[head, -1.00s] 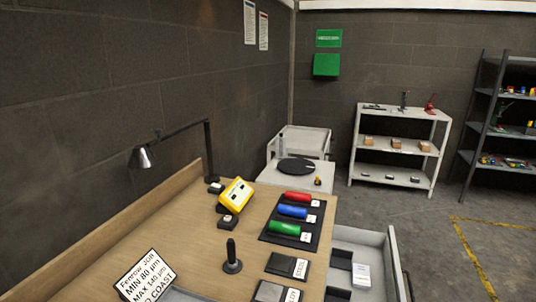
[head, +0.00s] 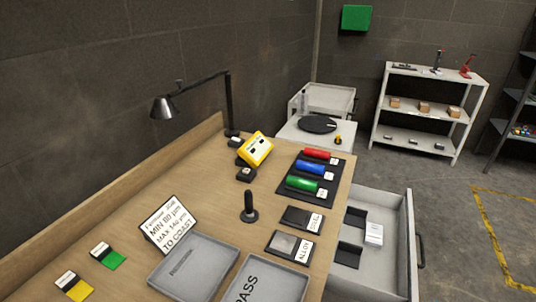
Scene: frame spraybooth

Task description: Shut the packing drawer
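The packing drawer (head: 372,282) is pulled out from the right side of the wooden workbench (head: 205,180). It is a grey open-topped drawer with a dark handle (head: 420,251) on its outer right face. Inside are a white box (head: 374,234) and black dividers (head: 355,217). Its near end is cut off by the bottom of the picture or hidden by the bench. My gripper is not in the head view.
On the bench are a yellow device (head: 255,148), red, blue and green cylinders on a black mat, grey trays (head: 195,265), a sign and a lamp (head: 165,106). A white shelf (head: 425,120) stands at the back. The floor (head: 455,215) right of the drawer is clear.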

